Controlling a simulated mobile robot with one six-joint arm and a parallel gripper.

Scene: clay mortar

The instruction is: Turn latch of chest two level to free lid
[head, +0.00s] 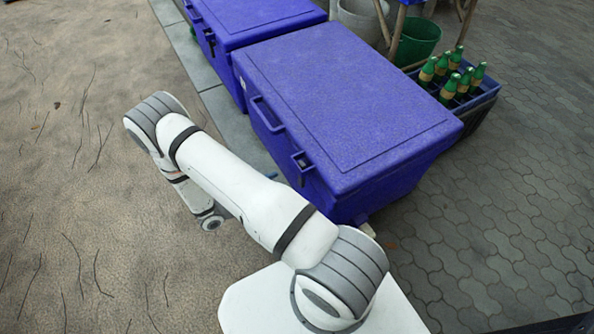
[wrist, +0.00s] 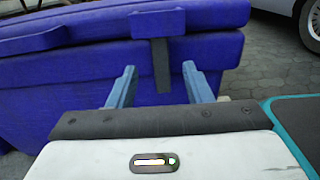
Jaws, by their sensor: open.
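The nearer blue chest (head: 345,100) is closed, with its lid down. Its front fills much of the wrist view (wrist: 90,75). A dark latch (wrist: 161,65) stands upright on that front, crossing the seam between lid and body. The latch also shows small in the head view (head: 301,161). My gripper (wrist: 160,68) is open and empty, facing the front, with one blue finger on each side of the latch in the picture. Contact with the latch cannot be told. In the head view my arm mostly hides the gripper. Which chest is chest two is not marked.
A second blue chest (head: 250,22) stands behind the nearer one. A handle (wrist: 35,42) sticks out left of the latch. A crate with green bottles (head: 455,85) and a green bucket (head: 418,40) stand beyond. Open paving lies at right, bare ground at left.

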